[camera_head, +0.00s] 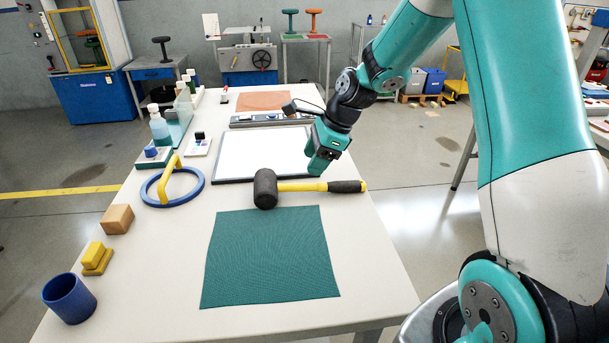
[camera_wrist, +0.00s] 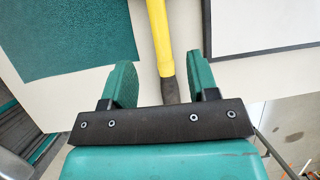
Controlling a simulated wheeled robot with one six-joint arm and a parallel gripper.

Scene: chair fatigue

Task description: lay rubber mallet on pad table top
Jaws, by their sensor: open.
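The rubber mallet (camera_head: 300,187) lies across the white table, with its black head to the left and its yellow handle with a dark grip end to the right. The green pad (camera_head: 270,256) lies flat in front of it, bare. My gripper (camera_head: 318,170) is above the mallet's handle. In the wrist view my gripper (camera_wrist: 162,82) is open, and the yellow handle (camera_wrist: 160,38) runs between its two green fingers. I cannot tell how far above the handle the fingertips are. The green pad (camera_wrist: 75,35) also shows there at upper left.
A white board with a dark frame (camera_head: 262,154) lies behind the mallet. A blue ring with a yellow handle (camera_head: 172,188), a wooden block (camera_head: 117,219), a yellow block (camera_head: 97,259) and a blue cup (camera_head: 69,298) line the left side. The table's right edge is near the handle's end.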

